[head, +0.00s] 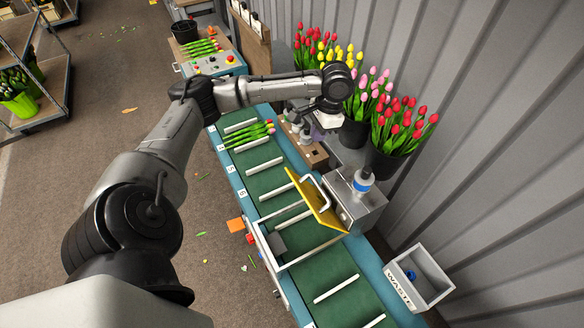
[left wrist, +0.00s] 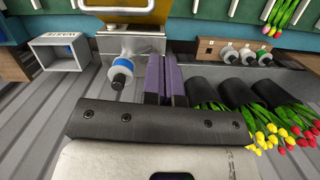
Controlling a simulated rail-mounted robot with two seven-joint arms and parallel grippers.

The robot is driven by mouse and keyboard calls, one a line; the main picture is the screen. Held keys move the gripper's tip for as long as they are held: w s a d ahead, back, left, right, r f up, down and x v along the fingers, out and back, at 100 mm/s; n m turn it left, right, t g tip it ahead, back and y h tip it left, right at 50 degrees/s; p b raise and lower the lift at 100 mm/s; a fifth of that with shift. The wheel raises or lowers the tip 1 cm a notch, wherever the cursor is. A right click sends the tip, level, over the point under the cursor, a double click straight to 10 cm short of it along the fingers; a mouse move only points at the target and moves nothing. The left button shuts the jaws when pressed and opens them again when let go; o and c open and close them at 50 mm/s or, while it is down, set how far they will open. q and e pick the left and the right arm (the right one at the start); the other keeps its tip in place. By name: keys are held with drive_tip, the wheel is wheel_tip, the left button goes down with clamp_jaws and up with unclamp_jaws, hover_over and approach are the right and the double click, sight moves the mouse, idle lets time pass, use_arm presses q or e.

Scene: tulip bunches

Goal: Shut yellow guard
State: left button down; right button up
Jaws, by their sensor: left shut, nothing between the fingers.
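The yellow guard (head: 322,213) is a flat panel with a pale bar handle (head: 315,190). It stands raised and tilted over the green conveyor, beside a metal housing (head: 358,205) with a blue-ringed knob. In the left wrist view, part of the yellow guard (left wrist: 122,16) shows at the top edge, above the housing. My left gripper (head: 308,134) is beyond the guard, near the pots and a small box at the belt's far side, apart from the guard. Its purple fingers (left wrist: 164,78) are shut and empty. My right gripper is not in view.
The conveyor (head: 264,182) carries a tulip bunch (head: 247,136) at its upper part. A pale frame (head: 268,245) spans the belt below the guard. Black pots of tulips (head: 383,160) stand along the corrugated wall. A waste bin (head: 420,278) sits at lower right.

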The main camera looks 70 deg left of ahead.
use_arm(q)
drive_tip(key=n+p, duration=0.1)
drive_tip(key=p, duration=0.1)
approach(294, 177)
drive_tip(key=shift+g, duration=0.4)
drive_tip(key=f, duration=0.1)
drive_tip(key=w+f, duration=0.2)
drive_tip(key=f, duration=0.1)
drive_tip(key=shift+a, duration=0.1)
drive_tip(key=shift+s+f+p, duration=0.15)
drive_tip(key=shift+s+f, duration=0.1)
drive_tip(key=shift+s, duration=0.25)
drive_tip(key=shift+s+f+p, duration=0.15)
drive_tip(key=shift+s+f, duration=0.05)
drive_tip(key=shift+s, duration=0.25)
drive_tip(key=shift+s+d+f, duration=0.2)
drive_tip(key=shift+s+f, duration=0.3)
drive_tip(key=shift+s, duration=0.2)
